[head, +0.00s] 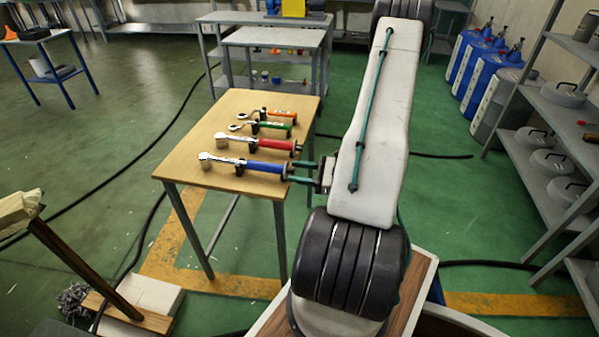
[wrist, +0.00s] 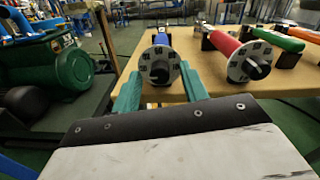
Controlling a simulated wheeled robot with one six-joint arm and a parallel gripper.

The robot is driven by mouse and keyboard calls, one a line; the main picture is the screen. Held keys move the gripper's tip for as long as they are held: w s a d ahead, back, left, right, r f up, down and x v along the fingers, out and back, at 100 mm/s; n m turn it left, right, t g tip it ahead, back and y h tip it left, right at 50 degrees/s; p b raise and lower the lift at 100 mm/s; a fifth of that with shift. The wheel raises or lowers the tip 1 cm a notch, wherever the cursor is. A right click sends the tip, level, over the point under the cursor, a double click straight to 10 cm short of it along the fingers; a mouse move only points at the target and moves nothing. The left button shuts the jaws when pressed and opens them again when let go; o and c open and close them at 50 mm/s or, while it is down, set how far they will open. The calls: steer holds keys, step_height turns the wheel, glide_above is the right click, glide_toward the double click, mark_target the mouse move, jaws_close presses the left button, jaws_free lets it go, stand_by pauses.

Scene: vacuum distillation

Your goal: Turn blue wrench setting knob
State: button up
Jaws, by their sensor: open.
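The blue wrench (head: 255,166) lies across the near part of the wooden table, its metal head to the left and its handle end toward me. Its setting knob, a grey dial with marks, faces me in the wrist view (wrist: 159,65). My gripper (head: 298,172) is at the handle end at the table's right edge. In the wrist view its green fingers (wrist: 159,88) are open, one on each side of the dial and slightly below it. I cannot tell whether they touch it.
A red wrench (head: 270,143) with a similar dial lies just beyond the blue one. Green (head: 272,127) and orange (head: 282,114) wrenches lie farther back on the table (head: 200,178). A green machine (wrist: 55,65) shows at left in the wrist view.

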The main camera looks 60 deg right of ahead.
jaws_close()
steer(key=shift+m, duration=4.3)
jaws_free()
